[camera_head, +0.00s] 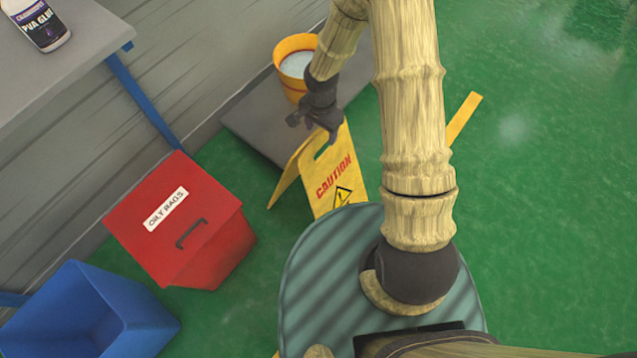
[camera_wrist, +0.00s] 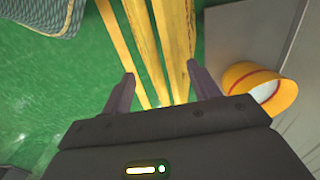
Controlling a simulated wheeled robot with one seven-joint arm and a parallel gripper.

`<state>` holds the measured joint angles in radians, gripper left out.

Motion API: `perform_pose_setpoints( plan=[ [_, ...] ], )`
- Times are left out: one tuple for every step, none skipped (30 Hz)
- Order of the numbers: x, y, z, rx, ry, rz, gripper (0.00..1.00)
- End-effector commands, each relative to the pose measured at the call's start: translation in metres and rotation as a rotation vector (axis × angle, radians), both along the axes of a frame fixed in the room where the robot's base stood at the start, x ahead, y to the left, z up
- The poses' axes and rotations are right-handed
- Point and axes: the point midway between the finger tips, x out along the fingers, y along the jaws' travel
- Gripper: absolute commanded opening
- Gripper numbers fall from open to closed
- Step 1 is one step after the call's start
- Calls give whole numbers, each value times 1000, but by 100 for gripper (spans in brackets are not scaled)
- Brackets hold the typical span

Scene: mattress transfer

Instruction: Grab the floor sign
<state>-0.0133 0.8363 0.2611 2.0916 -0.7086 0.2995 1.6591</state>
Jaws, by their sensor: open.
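The yellow floor sign (camera_head: 331,182) stands on the green floor in the head view, with "CAUTION" on its front panel and its two panels spread apart. My gripper (camera_head: 313,122) is at the sign's top edge in the head view. In the wrist view my gripper (camera_wrist: 160,88) is open, with one dark finger on each side. The yellow sign panels (camera_wrist: 161,45) run between and beyond the fingers in that view. Whether the fingers touch the sign cannot be told. My arm and base hide part of the sign's right side in the head view.
A yellow bucket (camera_head: 296,64) stands on a grey mat (camera_head: 258,122) behind the sign, and shows right of my gripper in the wrist view (camera_wrist: 262,88). A red oily rags bin (camera_head: 180,220) and a blue bin (camera_head: 90,312) stand left. Green floor is clear at right.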

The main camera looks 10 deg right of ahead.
Motion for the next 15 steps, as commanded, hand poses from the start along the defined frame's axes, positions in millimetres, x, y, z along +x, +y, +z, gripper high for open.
perform_pose_setpoints(
  plan=[
    [0,1,-5,0,1,1,61],
    [0,2,-8,0,3,1,61],
    [1,3,-14,0,3,2,61],
    [1,4,-18,1,2,1,61],
    [2,5,-23,0,3,2,61],
    [2,6,-29,1,4,2,61],
    [3,7,-34,1,4,2,61],
    [3,7,-38,0,3,2,61],
    [2,7,-44,0,3,1,61],
    [3,7,-46,1,2,1,61],
    [3,7,-48,0,1,2,61],
    [3,7,-50,0,1,1,61],
    [3,7,-51,1,1,1,61],
    [3,7,-51,1,1,1,61],
    [3,7,-51,0,0,1,61]
  ],
)
